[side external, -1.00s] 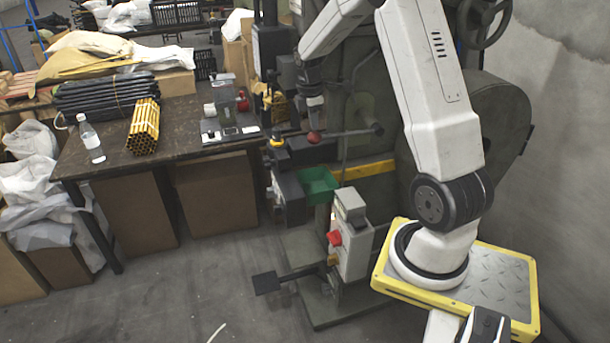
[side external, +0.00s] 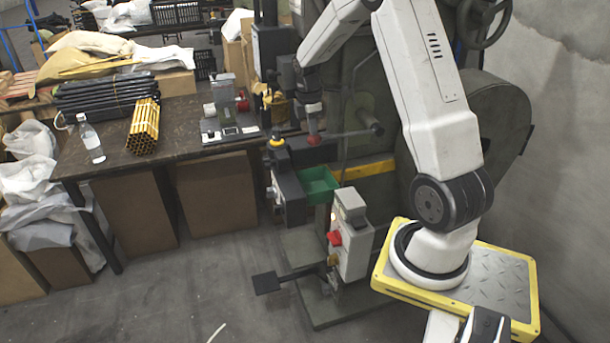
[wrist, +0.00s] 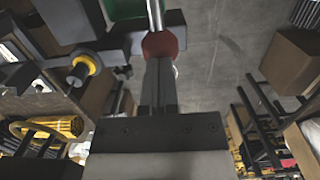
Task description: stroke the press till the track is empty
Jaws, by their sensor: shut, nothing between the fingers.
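The press (side external: 350,100) is a large grey-green machine behind my arm. A bar lever with a red ball knob (side external: 314,140) sticks out of its front. My gripper (side external: 314,130) is shut and empty, pointing down with its fingertips at the top of the knob. In the wrist view the closed fingers (wrist: 160,65) end right at the red ball (wrist: 160,45), with the bright lever rod (wrist: 155,14) running beyond it. They look in contact, but a tiny gap cannot be ruled out. I cannot make out the track or any rivets in it.
A yellow knob (side external: 277,142) sits left of the lever. A green bin (side external: 318,181) is below. A control box with a red button (side external: 335,238) and a foot pedal (side external: 267,283) stand lower down. The workbench (side external: 185,115) on the left holds tubes, a bottle and a fixture.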

